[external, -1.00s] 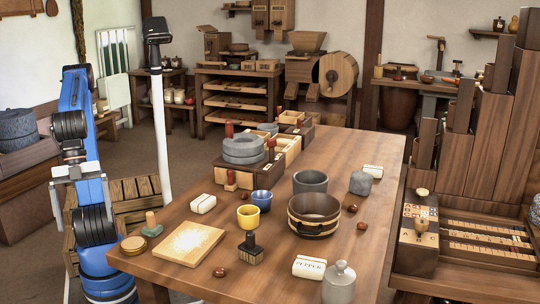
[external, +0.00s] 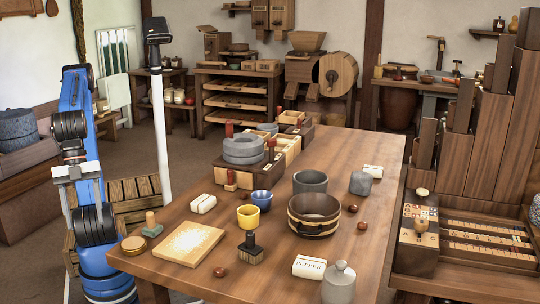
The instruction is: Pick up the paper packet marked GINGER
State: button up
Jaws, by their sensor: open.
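The front packet (external: 309,267) reads PEPPER. The left packet (external: 203,203) lies near the left edge, and the back packet (external: 373,171) lies at the far right; I cannot read the marks on these two, so I cannot tell which is GINGER. My gripper (external: 84,200) is open and hangs in front of my blue arm, left of the table and away from all packets. Its jaws show small and partly merge with the arm behind.
A grey jar (external: 339,283) stands close to the PEPPER packet. The table's right rear is mostly clear.

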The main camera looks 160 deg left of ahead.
notch_tip(320, 180, up, 20)
jog(key=f+n+g, duration=0.1)
jog(key=n+g, duration=0.4)
jog(key=n, duration=2.1)
send_over(203, 199)
jog(key=f, duration=1.1)
jog(key=shift+w+d+f, duration=0.1)
jog(key=shift+w+f, duration=0.05)
jog(key=shift+w, duration=0.05)
jog(key=shift+s+f, duration=0.15)
jog(key=shift+f, duration=2.55)
jog(key=c, duration=1.1)
